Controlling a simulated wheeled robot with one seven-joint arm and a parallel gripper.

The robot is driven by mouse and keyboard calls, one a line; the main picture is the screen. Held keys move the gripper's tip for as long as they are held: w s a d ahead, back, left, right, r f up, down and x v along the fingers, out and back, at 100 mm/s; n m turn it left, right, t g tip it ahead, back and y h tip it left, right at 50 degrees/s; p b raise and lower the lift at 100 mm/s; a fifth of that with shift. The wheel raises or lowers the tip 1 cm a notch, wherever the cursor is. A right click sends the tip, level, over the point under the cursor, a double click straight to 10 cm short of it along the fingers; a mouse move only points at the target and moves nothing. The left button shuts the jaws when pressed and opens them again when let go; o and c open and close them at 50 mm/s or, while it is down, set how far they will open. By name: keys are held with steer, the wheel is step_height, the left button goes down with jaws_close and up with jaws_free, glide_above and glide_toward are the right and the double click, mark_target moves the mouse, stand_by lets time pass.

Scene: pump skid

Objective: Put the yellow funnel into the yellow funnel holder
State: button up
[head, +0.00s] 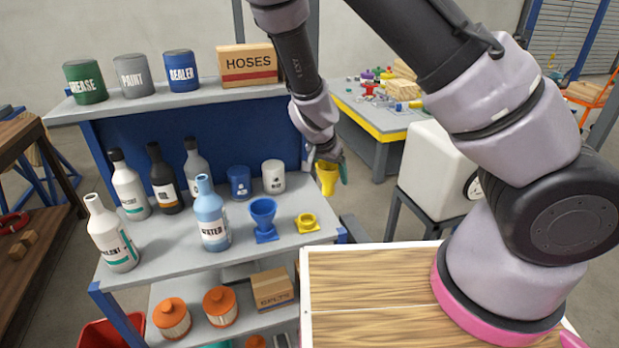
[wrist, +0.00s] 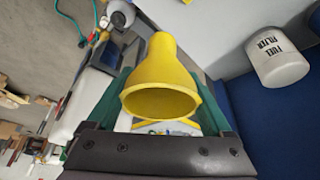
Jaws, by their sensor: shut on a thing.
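The yellow funnel (head: 327,178) is held in my gripper (head: 331,160), just beyond the right edge of the shelf unit's middle shelf in the head view. In the wrist view the funnel (wrist: 161,75) sits between the green fingers, wide mouth toward the camera and narrow end away. The yellow funnel holder (head: 307,222) stands empty on the middle shelf near its right front corner, below and left of the funnel. The funnel is apart from it. I cannot clearly make out the holder in the wrist view.
A blue funnel (head: 263,210) stands in a blue holder left of the yellow one. Behind are a blue can (head: 239,182) and a white can (head: 273,177), labelled FUEL FILTER in the wrist view (wrist: 278,58). Several bottles fill the left side. The upper shelf (head: 160,103) overhangs the back.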

steer(key=s+a+m, duration=0.1)
steer(key=s+a, duration=0.2)
steer(key=a, duration=0.3)
steer(key=shift+w+d+f, duration=0.1)
steer(key=shift+d+f, duration=0.05)
steer(key=shift+f, duration=2.25)
steer(key=shift+f, duration=1.7)
steer(key=o, duration=1.3)
steer(key=v, duration=1.1)
steer(key=shift+a+f, duration=0.1)
steer(key=shift+a, duration=0.25)
steer(key=shift+d+h, duration=0.1)
steer(key=shift+h, duration=0.2)
